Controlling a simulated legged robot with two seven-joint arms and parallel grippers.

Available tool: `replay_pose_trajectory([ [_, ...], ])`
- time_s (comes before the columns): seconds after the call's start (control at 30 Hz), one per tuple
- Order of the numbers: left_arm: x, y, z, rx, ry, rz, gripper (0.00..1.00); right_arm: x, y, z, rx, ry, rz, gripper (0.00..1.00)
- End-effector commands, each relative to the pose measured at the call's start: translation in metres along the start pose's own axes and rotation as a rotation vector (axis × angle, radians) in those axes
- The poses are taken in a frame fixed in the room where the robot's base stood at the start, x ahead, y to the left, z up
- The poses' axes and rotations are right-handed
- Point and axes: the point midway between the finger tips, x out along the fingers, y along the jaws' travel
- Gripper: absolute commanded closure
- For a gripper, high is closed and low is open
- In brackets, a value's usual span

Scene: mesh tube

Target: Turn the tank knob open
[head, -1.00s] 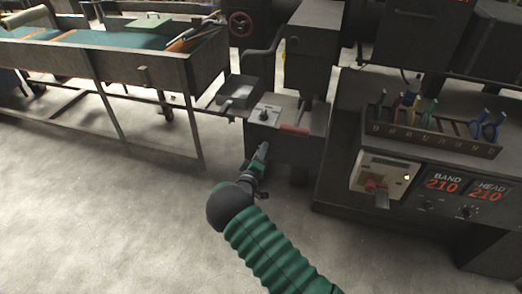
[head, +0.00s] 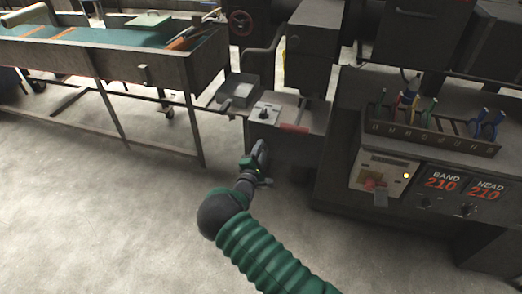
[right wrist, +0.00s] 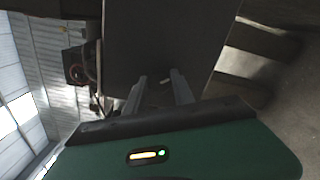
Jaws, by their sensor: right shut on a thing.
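The tank is a dark box (head: 290,148) low in the middle of the head view. A small black knob (head: 264,114) stands on a pale plate on its top. My right gripper (head: 262,147) is in front of the tank's front face, below that knob and apart from it. In the right wrist view the two grey fingers (right wrist: 160,88) point at the dark front panel (right wrist: 165,40). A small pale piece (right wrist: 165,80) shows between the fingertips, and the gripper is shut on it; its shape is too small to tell. My left gripper is out of view.
A red bar (head: 294,128) lies on the tank's top front edge. A control cabinet (head: 340,200) with a tool rack (head: 430,138) stands at right. A long trough table (head: 150,75) stands at left. The concrete floor in front is clear.

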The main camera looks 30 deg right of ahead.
Motion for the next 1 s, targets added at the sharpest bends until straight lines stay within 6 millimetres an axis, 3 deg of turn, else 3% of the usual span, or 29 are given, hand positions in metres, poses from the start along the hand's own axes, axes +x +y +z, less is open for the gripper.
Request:
replay_pose_trajectory([
  [0.03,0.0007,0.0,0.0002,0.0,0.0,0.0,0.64,-0.0028,-0.0076,-0.0028,-0.045,0.007,-0.014,1.0],
  [0.6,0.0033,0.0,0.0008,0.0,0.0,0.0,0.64,-0.0025,-0.0075,-0.0025,-0.575,0.009,-0.011,1.0],
  [1.0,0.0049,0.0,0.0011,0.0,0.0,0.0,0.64,-0.0025,-0.0074,-0.0026,-0.82,0.012,-0.01,1.0],
])
